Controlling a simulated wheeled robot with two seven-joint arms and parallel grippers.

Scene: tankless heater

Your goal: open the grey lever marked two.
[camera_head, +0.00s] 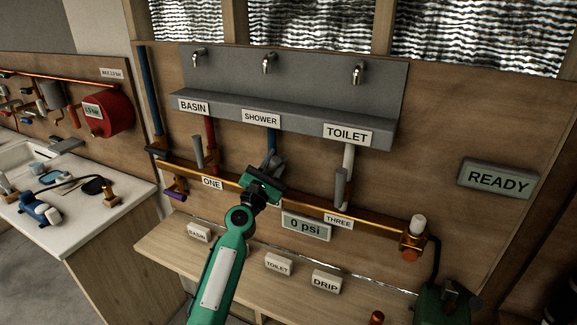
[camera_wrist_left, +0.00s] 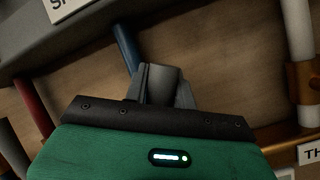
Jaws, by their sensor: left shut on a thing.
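My left gripper (camera_head: 276,165) reaches up to the copper manifold pipe below the SHOWER sign. It is shut on a grey lever, whose grey end shows between the fingers in the left wrist view (camera_wrist_left: 163,83). This lever stands between the ones marked ONE and THREE, in front of the blue pipe (camera_head: 271,142). The gripper and wrist cover the lever's lower part, and no label marked two is visible. The grey lever at ONE (camera_head: 197,151) and the grey lever at THREE (camera_head: 340,187) stand upright, apart from the gripper. My right gripper is not in view.
A gauge (camera_head: 305,226) reads 0 psi, close right of my left wrist. A READY display (camera_head: 498,178) is on the right of the board. Labelled blocks, including TOILET (camera_head: 278,265) and DRIP (camera_head: 326,281), line the wooden shelf below. A grey trough (camera_head: 300,123) overhangs the levers.

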